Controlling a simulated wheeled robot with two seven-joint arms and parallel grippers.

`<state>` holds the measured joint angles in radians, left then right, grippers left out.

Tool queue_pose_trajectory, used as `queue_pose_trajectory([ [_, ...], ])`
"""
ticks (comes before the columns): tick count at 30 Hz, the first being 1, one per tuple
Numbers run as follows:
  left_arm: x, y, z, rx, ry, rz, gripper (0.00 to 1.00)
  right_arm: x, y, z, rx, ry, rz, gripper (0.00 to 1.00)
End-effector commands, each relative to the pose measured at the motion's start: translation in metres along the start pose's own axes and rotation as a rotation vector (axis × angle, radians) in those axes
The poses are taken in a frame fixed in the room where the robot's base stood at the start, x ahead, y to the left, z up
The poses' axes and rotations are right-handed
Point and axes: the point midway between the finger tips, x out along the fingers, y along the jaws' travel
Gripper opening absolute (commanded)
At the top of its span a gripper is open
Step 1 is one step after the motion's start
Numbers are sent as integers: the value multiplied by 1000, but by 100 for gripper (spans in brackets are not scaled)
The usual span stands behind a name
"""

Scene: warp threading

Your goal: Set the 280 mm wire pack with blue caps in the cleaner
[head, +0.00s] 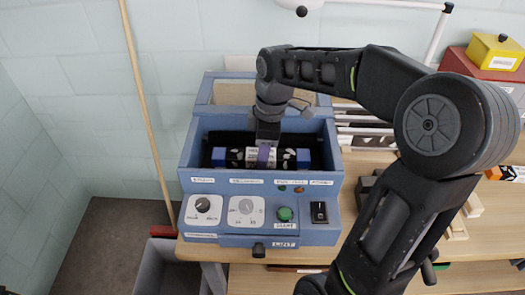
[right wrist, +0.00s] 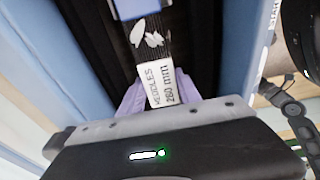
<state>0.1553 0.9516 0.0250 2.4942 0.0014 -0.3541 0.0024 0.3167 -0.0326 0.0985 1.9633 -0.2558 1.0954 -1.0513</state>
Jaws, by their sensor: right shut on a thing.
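The wire pack (head: 236,157) is a dark bundle with a white label and blue end caps. It lies lengthwise, left to right, inside the open well of the blue cleaner (head: 262,240). Its label reads "280 mm" in the right wrist view (right wrist: 160,83). My right gripper (head: 264,157) reaches down into the well and is shut on the middle of the pack, with its pale purple fingers at the label. The gripper body hides part of the pack, and I cannot tell whether the pack touches the well floor. My left gripper is not in view.
The cleaner's raised lid (head: 212,92) stands behind the well. Its front panel has dials, a green button (head: 285,214) and a black switch (head: 320,212). A wooden pole (head: 145,110) leans at the left. White-capped racks and a red box (head: 490,65) are at the right.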

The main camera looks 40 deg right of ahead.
Motion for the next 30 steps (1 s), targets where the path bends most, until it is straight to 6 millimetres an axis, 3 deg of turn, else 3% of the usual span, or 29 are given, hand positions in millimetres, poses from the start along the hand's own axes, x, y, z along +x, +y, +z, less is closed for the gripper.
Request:
queue_pose_trajectory([
  [5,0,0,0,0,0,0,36,0,0,0,0,1,1,0],
  [6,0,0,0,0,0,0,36,0,0,0,0,1,1,41],
  [15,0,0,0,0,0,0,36,0,0,0,0,0,1,65],
  [23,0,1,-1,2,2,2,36,1,0,0,0,-1,-1,65],
  [30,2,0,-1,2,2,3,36,-26,1,0,0,2,4,65],
])
